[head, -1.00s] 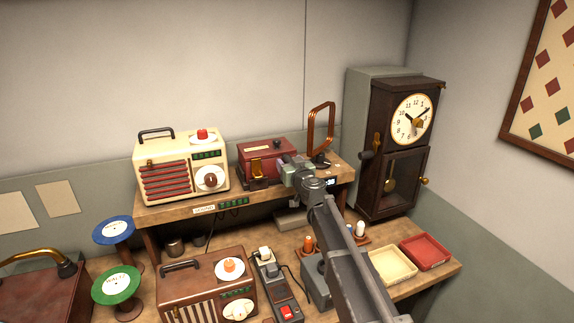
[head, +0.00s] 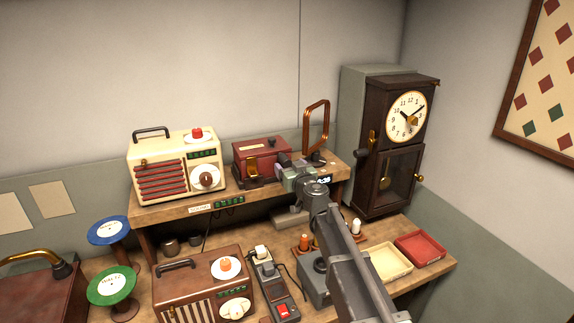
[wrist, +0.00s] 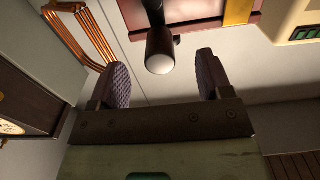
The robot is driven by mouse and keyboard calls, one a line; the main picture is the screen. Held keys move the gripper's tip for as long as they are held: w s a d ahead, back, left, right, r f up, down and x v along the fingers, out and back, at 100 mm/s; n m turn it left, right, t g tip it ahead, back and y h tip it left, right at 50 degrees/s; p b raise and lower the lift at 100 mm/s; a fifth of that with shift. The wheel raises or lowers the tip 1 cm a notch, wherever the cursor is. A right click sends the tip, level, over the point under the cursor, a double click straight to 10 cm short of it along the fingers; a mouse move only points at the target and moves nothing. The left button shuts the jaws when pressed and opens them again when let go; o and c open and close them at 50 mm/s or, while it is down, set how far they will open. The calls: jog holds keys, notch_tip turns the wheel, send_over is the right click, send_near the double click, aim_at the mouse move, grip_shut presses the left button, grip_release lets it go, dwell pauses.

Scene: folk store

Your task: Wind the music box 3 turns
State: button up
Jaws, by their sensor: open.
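The music box is most likely the dark red box (head: 262,157) with a brass latch on the raised shelf; it also shows at the top of the wrist view (wrist: 195,12). My gripper (head: 283,165) is at the box's right end in the head view. In the wrist view my gripper (wrist: 172,80) is open, its two ridged fingers apart. A dark cylindrical knob with a pale round end (wrist: 159,52) sticks out between the fingers, with clear gaps on both sides. Its join to the box is only partly seen. In the head view my gripper hides this end of the box.
A copper loop (head: 316,127) stands right of the box, near my gripper. A cream radio (head: 160,160) stands to the left on the same shelf. A tall clock (head: 390,150) is at the right. Trays, a brown radio (head: 200,290) and small devices crowd the lower bench.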

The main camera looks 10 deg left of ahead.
jog(key=v, duration=0.5)
jog(key=s+a+f+g+y, duration=0.3)
jog(key=s+a+g, duration=0.1)
jog(key=s+g, duration=0.1)
jog(key=s+d+f+g+h+b, duration=0.25)
jog(key=s+d+f+g, duration=0.3)
jog(key=s+f, duration=0.4)
jog(key=s+d+f+m+g+h+b, duration=0.25)
jog(key=s+d+f+h, duration=0.25)
jog(key=s+d, duration=0.45)
jog(key=s+d+f+m+g+h+b, duration=0.1)
jog(key=s+d+f+m+g+h, duration=0.25)
jog(key=s+d+f, duration=0.6)
jog(key=w+d+f+b, duration=0.1)
jog(key=f+b, duration=2.6)
jog(key=b, duration=0.2)
jog(key=w+d+f+b, duration=0.1)
jog(key=w+f+b, duration=0.1)
jog(key=f+b, duration=2.5)
jog(key=shift+d+f+t+h+b, duration=0.2)
jog(key=shift+t+h+b, duration=0.2)
jog(key=shift+b, duration=0.7)
